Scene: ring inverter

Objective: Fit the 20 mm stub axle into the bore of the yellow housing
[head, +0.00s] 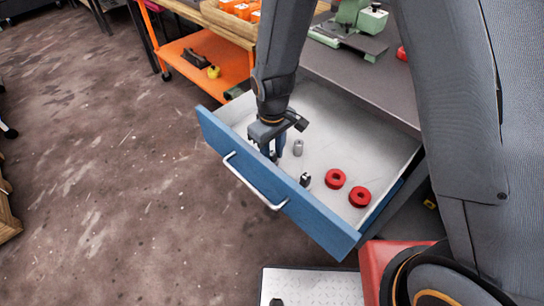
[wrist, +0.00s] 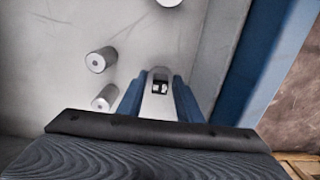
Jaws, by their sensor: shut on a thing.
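My gripper (head: 274,154) reaches down into the open drawer near its front panel. In the wrist view its two blue fingers (wrist: 160,104) are shut on a grey rounded piece (wrist: 158,76) that looks like a stub axle, with a dark patch and white mark on it. The fingers hide its sides, and its size cannot be read. Another grey cylinder (head: 298,147) stands just right of the gripper. The wrist view shows loose grey cylinders (wrist: 100,60) (wrist: 104,98) left of the fingers. A small yellow piece (head: 213,72) on the orange shelf may be the housing; its bore cannot be made out.
The blue-fronted drawer (head: 327,221) has a handle outside. Two red rings (head: 335,178) (head: 360,196) and a small black-and-white item (head: 305,180) lie in it. The orange shelf (head: 197,50) stands behind left. A grey bench top (head: 345,72) overhangs the drawer's back.

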